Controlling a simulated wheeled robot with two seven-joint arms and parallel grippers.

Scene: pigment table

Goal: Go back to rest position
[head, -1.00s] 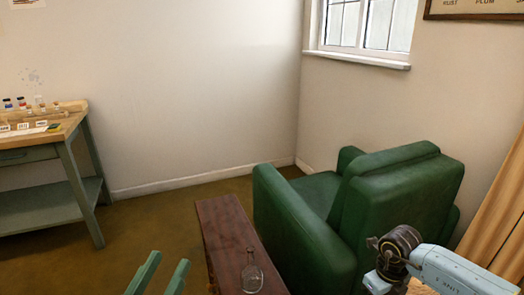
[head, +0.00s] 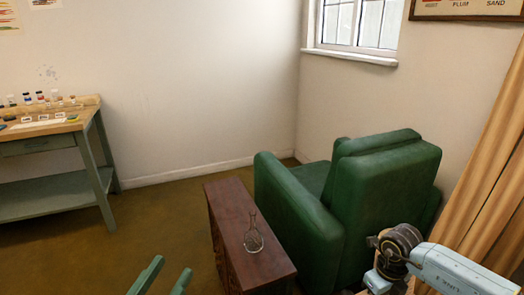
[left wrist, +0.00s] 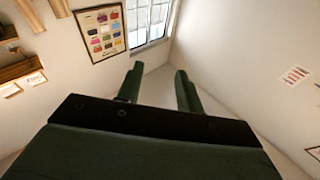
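My left gripper (head: 165,278) shows at the bottom of the head view, its two green fingers apart with nothing between them. In the left wrist view the same gripper (left wrist: 160,88) is open and empty, pointing toward the wall and window. My right arm (head: 440,268) comes in at the lower right of the head view. Its gripper is out of the picture.
A wooden cabinet (head: 263,268) with a glass decanter (head: 253,238) on top stands near the middle, beside a green armchair (head: 385,195). A workbench (head: 60,130) with small bottles is at the left. Carpet (head: 160,225) between them is clear.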

